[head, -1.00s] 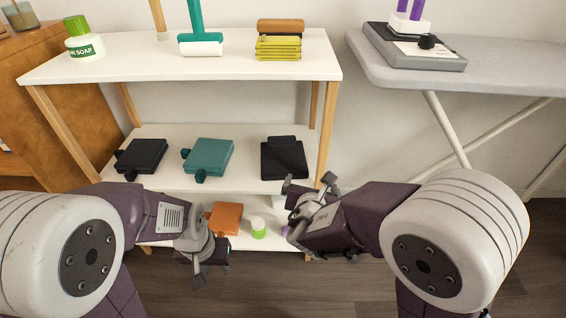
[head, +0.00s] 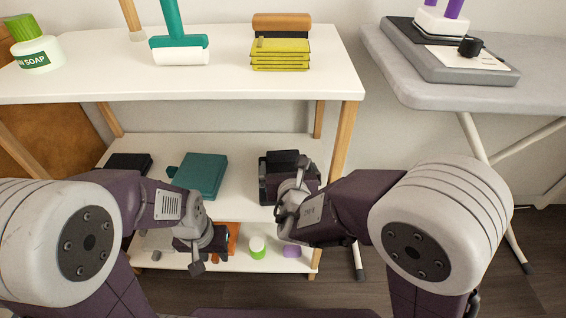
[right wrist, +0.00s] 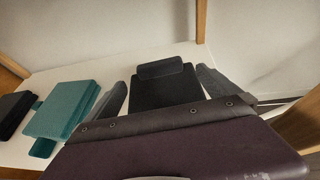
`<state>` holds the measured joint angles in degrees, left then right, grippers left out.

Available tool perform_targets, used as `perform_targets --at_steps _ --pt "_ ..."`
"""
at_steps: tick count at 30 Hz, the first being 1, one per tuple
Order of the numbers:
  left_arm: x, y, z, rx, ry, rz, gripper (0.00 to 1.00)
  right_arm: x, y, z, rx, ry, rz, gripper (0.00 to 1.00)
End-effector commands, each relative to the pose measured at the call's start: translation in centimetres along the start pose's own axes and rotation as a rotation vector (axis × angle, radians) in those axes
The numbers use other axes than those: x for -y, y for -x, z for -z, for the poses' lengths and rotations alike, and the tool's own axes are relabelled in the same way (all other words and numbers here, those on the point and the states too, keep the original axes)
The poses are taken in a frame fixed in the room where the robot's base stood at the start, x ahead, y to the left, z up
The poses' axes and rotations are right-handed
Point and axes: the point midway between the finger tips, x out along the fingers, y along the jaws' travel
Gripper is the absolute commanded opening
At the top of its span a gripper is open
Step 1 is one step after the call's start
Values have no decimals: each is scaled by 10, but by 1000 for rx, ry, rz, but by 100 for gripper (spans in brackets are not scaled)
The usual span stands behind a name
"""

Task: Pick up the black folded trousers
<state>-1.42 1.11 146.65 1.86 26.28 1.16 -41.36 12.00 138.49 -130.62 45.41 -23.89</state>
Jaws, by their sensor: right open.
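A black folded garment (head: 283,159) with a smaller black block at its back edge lies on the right part of the middle shelf. I take it to be the black folded trousers; they also show in the right wrist view (right wrist: 164,87). My right gripper (head: 291,180) is open and empty, just in front of them. In the right wrist view its two fingers stand left and right of the trousers, whose near part is hidden behind the gripper body. My left gripper (head: 212,258) hangs low in front of the bottom shelf; its jaw opening is unclear.
A teal folded garment (head: 202,175) and another black one (head: 128,162) lie left on the same shelf. The top shelf (head: 215,90) overhangs; a wooden post (head: 341,140) stands at right. An orange item (head: 233,232) and green-capped container (head: 257,246) are below.

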Motion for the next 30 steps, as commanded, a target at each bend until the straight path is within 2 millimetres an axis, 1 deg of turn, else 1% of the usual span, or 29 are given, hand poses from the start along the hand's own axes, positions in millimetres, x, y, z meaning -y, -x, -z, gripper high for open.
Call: perform_targets --at_steps 5,9,11,17,21,24,27,30 --pt "0 -2 0 0 0 0 36 0 -3 1 0 -1 1 100" --pt "0 -17 -2 1 0 0 36 1 -26 5 0 -3 2 100" --pt "0 -20 -2 1 0 0 36 0 -34 4 0 -2 2 100" --pt "0 -23 -3 0 0 0 36 0 -42 2 -1 0 0 100" --pt "1 -42 -5 0 0 0 36 -2 -69 8 1 -2 2 100" --pt "1 -47 -5 1 0 0 36 -2 -84 6 0 -2 2 100" --pt "1 -48 -5 0 0 0 36 -3 -91 4 0 -1 0 100" --pt "1 -47 -5 0 0 0 36 -3 -91 2 -1 0 0 100"
